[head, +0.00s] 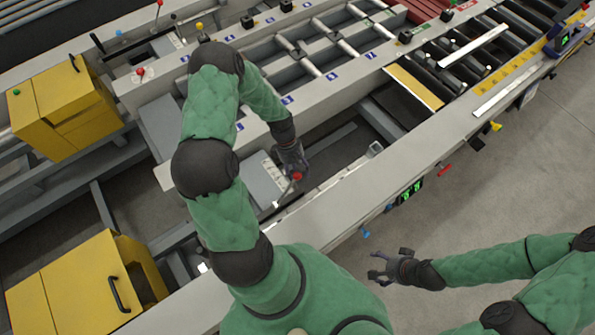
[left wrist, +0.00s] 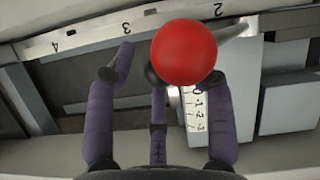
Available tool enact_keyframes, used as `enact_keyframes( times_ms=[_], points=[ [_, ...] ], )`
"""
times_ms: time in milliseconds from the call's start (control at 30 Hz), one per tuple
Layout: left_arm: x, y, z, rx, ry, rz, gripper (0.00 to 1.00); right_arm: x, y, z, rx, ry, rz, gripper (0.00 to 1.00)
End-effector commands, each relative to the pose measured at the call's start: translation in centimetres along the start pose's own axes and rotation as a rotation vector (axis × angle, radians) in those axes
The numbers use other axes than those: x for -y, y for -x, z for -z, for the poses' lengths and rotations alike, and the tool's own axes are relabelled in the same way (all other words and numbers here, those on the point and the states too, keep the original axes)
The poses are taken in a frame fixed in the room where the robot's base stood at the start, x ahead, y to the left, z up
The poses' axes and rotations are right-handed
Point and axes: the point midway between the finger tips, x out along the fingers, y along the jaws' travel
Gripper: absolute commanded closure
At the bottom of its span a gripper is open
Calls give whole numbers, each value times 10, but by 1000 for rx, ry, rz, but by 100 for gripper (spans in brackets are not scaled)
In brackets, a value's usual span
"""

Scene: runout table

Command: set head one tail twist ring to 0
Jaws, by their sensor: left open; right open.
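My left gripper (head: 291,157) reaches over the table with its fingers around a red ball knob (head: 297,176). In the left wrist view the red knob (left wrist: 190,52) sits at the fingertips of the open left gripper (left wrist: 165,75), and I cannot tell whether they touch. A grey rod runs from behind the knob to the upper right. A small white scale (left wrist: 198,108) marked 0, -1, -2, -3 shows below the knob, partly hidden by it and a finger. I cannot make out a twist ring or its pointer. My right gripper (head: 388,268) is open and empty, off the table's near side.
A longer white scale (left wrist: 97,36) with 2, 3 and 4 crosses the top of the wrist view. Yellow cabinets (head: 78,287) stand at left. Rollers (head: 455,65) lie upper right. The table's long front rail (head: 345,205) lies between my arms. The floor at right is open.

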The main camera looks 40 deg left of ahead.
Motion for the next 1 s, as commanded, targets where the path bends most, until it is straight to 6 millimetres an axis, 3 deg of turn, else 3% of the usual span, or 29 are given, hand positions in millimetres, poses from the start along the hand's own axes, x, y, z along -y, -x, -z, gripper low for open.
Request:
enact_keyframes(
  times_ms=[100, 300, 567, 1000],
  points=[
    [0, 0, 0, 0, 0, 0, 49, 0, 0, 0, 0, 0, 0, 21],
    [0, 0, 0, 0, 0, 1, 100, 0, 0, 0, 0, 0, 0, 21],
    [-1, 3, 5, 19, 3, 8, 100, 0, -1, 0, 0, 0, 0, 21],
    [-14, 33, 49, 207, 5, 57, 100, -6, -17, 1, 0, 0, 0, 21]
  ],
)
